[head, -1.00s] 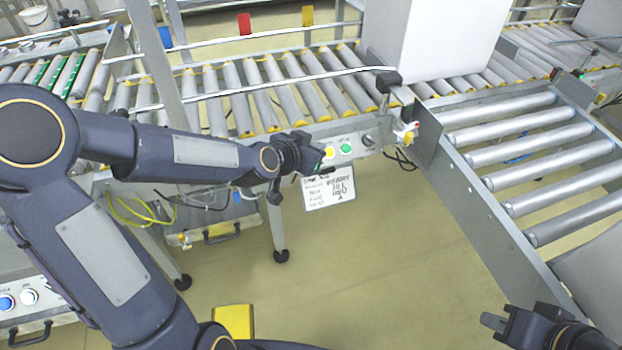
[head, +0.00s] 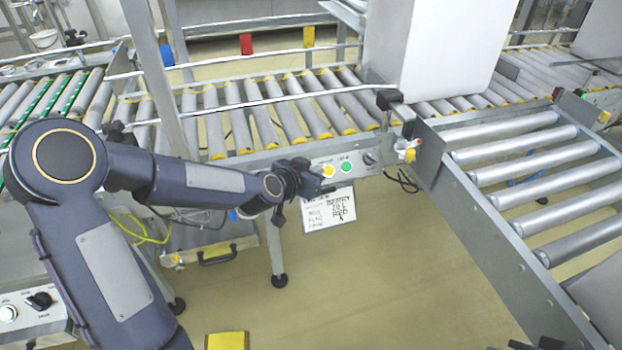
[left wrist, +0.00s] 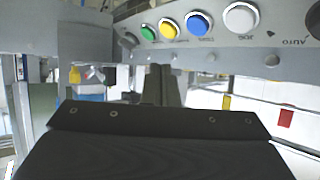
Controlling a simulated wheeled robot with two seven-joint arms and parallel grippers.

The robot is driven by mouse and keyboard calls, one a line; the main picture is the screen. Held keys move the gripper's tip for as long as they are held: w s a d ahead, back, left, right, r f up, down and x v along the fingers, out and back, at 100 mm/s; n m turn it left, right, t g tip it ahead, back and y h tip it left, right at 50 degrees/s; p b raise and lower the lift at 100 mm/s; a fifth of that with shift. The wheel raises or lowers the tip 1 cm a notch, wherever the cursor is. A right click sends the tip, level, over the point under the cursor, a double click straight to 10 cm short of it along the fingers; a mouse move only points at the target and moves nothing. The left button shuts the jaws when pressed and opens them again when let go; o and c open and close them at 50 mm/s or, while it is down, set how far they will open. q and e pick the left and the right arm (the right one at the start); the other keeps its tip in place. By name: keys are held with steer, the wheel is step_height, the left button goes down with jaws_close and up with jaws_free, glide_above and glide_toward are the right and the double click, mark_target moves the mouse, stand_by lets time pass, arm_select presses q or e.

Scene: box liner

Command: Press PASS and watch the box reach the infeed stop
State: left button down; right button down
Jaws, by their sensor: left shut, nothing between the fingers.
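The button panel (head: 357,162) sits on the front of the roller conveyor. A yellow button (head: 328,171), a green button (head: 346,166) and a dark knob (head: 370,158) show; I cannot read which is PASS. My left gripper (head: 322,183) is shut and empty, just in front of the panel's left part and hiding it. In the left wrist view the fingers (left wrist: 165,86) are below an upside-down row with green (left wrist: 147,32), yellow (left wrist: 167,27), blue (left wrist: 199,22) and white (left wrist: 240,17) buttons; contact is unclear. A tall pale box (head: 440,50) stands on the rollers. Only dark scraps of my right gripper show at the bottom edge.
A second roller conveyor (head: 515,152) joins at the right, with a metal side rail. A handwritten sign (head: 329,208) hangs below the panel. A metal post (head: 165,85) rises at the left. The floor below the panel is mostly clear.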

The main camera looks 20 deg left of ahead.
arm_select(q)
steer(key=shift+w+a+f+b, duration=0.3)
steer(key=shift+w+f+b, duration=0.15)
steer(key=shift+f, duration=0.2)
steer(key=shift+w+a+f+b, duration=0.3)
steer(key=shift+w+f+b, duration=0.15)
steer(key=shift+f, duration=0.15)
steer(key=shift+w+a+f+b, duration=0.3)
steer(key=shift+w+f+b, duration=0.15)
steer(key=shift+f, duration=0.2)
stand_by(0.6)
steer(key=shift+w+a+f+b, duration=0.15)
steer(key=shift+w+f+b, duration=0.1)
steer(key=shift+b, duration=0.2)
